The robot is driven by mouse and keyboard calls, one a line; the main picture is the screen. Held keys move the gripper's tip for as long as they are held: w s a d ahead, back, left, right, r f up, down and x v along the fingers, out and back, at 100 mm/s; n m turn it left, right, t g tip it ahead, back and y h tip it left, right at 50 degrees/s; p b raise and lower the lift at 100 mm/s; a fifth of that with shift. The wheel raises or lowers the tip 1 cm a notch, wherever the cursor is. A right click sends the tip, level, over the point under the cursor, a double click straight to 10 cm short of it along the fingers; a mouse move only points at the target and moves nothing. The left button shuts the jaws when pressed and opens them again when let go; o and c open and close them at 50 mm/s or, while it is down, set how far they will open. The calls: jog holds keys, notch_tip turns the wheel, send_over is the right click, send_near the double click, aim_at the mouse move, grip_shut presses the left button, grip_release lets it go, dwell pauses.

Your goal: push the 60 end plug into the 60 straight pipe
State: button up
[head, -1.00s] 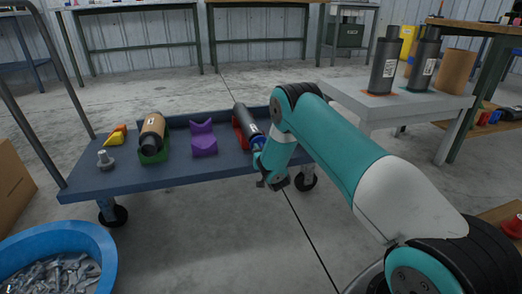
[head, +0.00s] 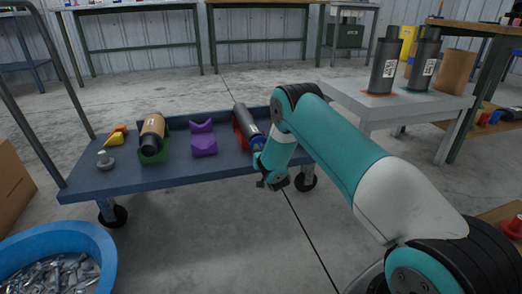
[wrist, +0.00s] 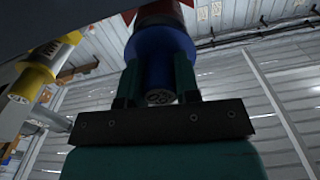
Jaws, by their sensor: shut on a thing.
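A dark pipe (head: 245,119) with a white label lies in a red cradle (head: 238,132) at the right end of the blue cart's top. A blue plug (head: 258,144) is at its near end. In the wrist view the blue plug (wrist: 160,42) sits between the two green fingers of my gripper (wrist: 159,75), which is shut on it. The plug is in line with the dark pipe (wrist: 160,13) and meets its end. How deep it sits inside cannot be told. In the head view my arm hides most of the gripper.
The cart (head: 100,186) also carries a purple cradle (head: 203,141), a tan-and-black pipe (head: 152,132) in a green cradle, a grey fitting (head: 105,160) and a yellow piece (head: 115,139). Dark canisters (head: 384,66) stand on a grey table at right. A blue tub (head: 100,240) stands front left.

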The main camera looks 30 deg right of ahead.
jog(key=shift+x, duration=1.3)
jog(key=o, duration=1)
